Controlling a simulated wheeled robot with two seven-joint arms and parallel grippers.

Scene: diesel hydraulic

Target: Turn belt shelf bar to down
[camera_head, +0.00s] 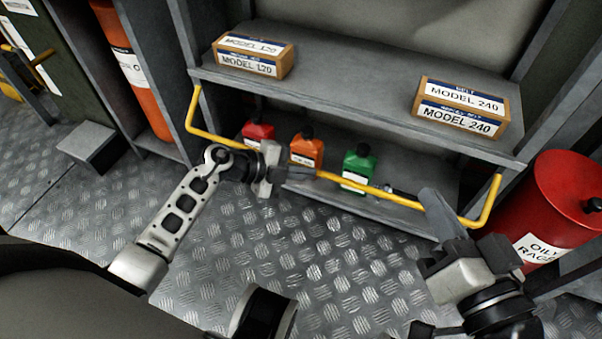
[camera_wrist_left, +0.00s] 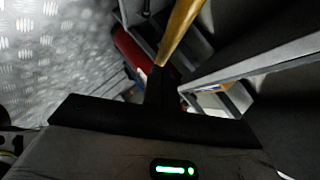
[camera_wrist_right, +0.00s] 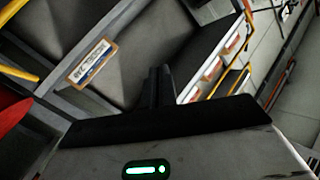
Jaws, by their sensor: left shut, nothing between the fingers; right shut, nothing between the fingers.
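The yellow belt shelf bar (camera_head: 345,182) is a U-shaped rail on the shelf unit. Its ends meet the upper shelf (camera_head: 350,97) near the left and right sides, and its long span hangs lower, in front of the lower shelf's bottles. My left gripper (camera_head: 308,173) is shut and empty, its tip at the bar's left-middle part; contact is unclear. In the left wrist view the bar (camera_wrist_left: 180,30) rises beyond the finger tips. My right gripper (camera_head: 432,198) is shut and empty near the bar's right part, overlapping it in view. A yellow rail piece (camera_wrist_right: 18,73) shows at left in the right wrist view.
Boxes marked MODEL 120 (camera_head: 250,56) and MODEL 240 (camera_head: 460,108) stand on the upper shelf. Red (camera_head: 257,133), orange (camera_head: 306,150) and green (camera_head: 358,168) bottles stand below. A red oily-rags drum (camera_head: 560,205) is at right, an orange cylinder (camera_head: 135,75) at left.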

